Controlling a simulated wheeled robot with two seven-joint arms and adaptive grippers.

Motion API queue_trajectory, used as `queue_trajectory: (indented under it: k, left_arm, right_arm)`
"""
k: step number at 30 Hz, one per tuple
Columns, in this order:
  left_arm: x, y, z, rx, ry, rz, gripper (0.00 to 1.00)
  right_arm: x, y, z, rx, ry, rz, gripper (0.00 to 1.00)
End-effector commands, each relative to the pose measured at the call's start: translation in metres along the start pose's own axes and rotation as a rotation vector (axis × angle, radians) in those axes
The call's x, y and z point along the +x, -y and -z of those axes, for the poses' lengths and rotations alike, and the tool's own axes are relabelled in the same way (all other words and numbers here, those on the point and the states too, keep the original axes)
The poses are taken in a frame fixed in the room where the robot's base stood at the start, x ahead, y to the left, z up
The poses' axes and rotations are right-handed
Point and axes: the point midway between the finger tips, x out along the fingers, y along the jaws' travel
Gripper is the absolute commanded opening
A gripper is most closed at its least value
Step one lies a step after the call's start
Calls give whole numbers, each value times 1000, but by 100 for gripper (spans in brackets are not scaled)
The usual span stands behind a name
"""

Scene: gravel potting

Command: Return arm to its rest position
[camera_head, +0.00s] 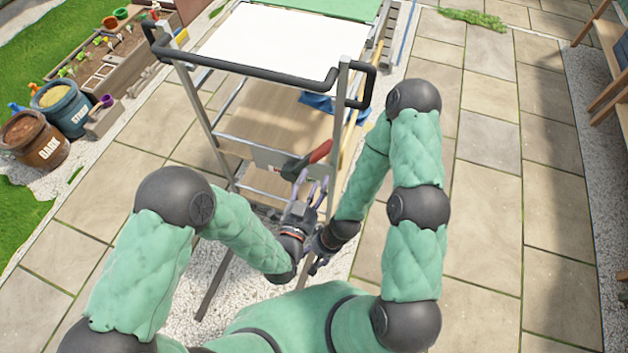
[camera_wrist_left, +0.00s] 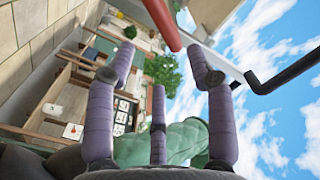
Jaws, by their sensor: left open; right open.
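My left gripper (camera_head: 312,186) is open, in front of the cart's near side. In the left wrist view its purple fingers (camera_wrist_left: 165,68) stand apart with nothing between them. A red and dark tool-like thing (camera_head: 318,153) is just beyond its fingertips at the cart; its red part also shows at the top of the left wrist view (camera_wrist_left: 162,22). I cannot tell whether they touch. My right gripper (camera_head: 316,266) is lower, close beside my left wrist. It is open and partly hidden, with nothing seen in it.
The cart (camera_head: 285,36) has a white top, a black handle rail (camera_head: 250,72) and shelves below, right in front of me. Two barrels (camera_head: 36,140) and a planter bed (camera_head: 105,55) are at the left. A wooden bench (camera_head: 610,50) is at the far right. Paving at right is clear.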

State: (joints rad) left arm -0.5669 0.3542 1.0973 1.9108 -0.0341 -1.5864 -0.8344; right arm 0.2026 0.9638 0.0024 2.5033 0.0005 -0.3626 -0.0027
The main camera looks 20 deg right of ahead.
Motion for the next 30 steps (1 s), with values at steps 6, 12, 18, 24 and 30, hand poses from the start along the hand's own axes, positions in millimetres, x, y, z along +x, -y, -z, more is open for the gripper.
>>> queue_trajectory:
  k: [6,12,18,24,30]
  left_arm:
    - [0,0,0,0,0,0,54]
    - [2,4,-13,-32,50,-11,54]
    - [-5,18,-90,-249,344,-70,54]
    - [-55,23,-178,-587,733,-93,54]
    - [-132,12,-233,-952,1106,-63,54]
  right_arm:
    - [0,0,0,0,0,0,54]
    - [-1,0,0,0,0,0,54]
    - [-8,3,0,0,0,0,54]
    - [-15,5,0,0,0,0,54]
    - [-22,8,-1,0,0,0,54]
